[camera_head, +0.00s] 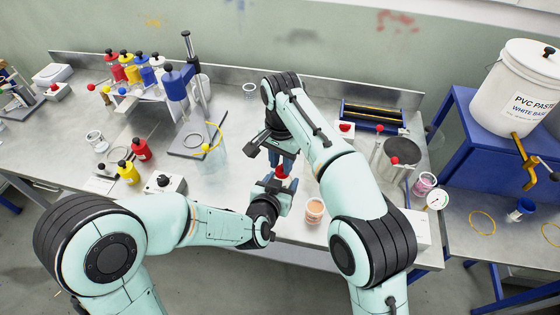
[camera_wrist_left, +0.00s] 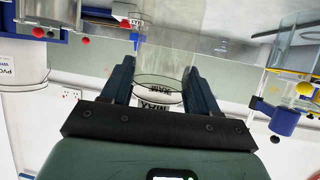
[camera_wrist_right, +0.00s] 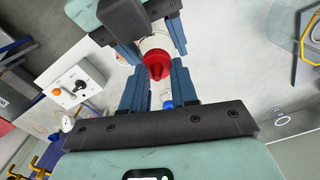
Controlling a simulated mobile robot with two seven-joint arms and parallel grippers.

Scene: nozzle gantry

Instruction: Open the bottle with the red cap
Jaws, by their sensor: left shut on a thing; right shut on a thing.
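The red cap (camera_head: 281,172) sits between my two grippers near the front of the bench. In the right wrist view the red cap (camera_wrist_right: 157,66) is between the fingers of my right gripper (camera_wrist_right: 156,78), which is shut on it. My left gripper (camera_head: 272,190) is shut on the bottle; in the right wrist view its blue fingers flank the pale bottle body (camera_wrist_right: 155,42) beside the cap. In the left wrist view a clear cylinder with a "MAX" label (camera_wrist_left: 155,104) shows between the left fingers (camera_wrist_left: 158,82). Whether the cap touches the bottle neck cannot be told.
An orange cup (camera_head: 314,210) stands close to the right of my grippers. A blue funnel stand (camera_head: 190,140), red bottle (camera_head: 141,150) and yellow bottle (camera_head: 128,172) are to the left. A steel pot (camera_head: 395,160) stands right. A PVC bucket (camera_head: 515,90) is far right.

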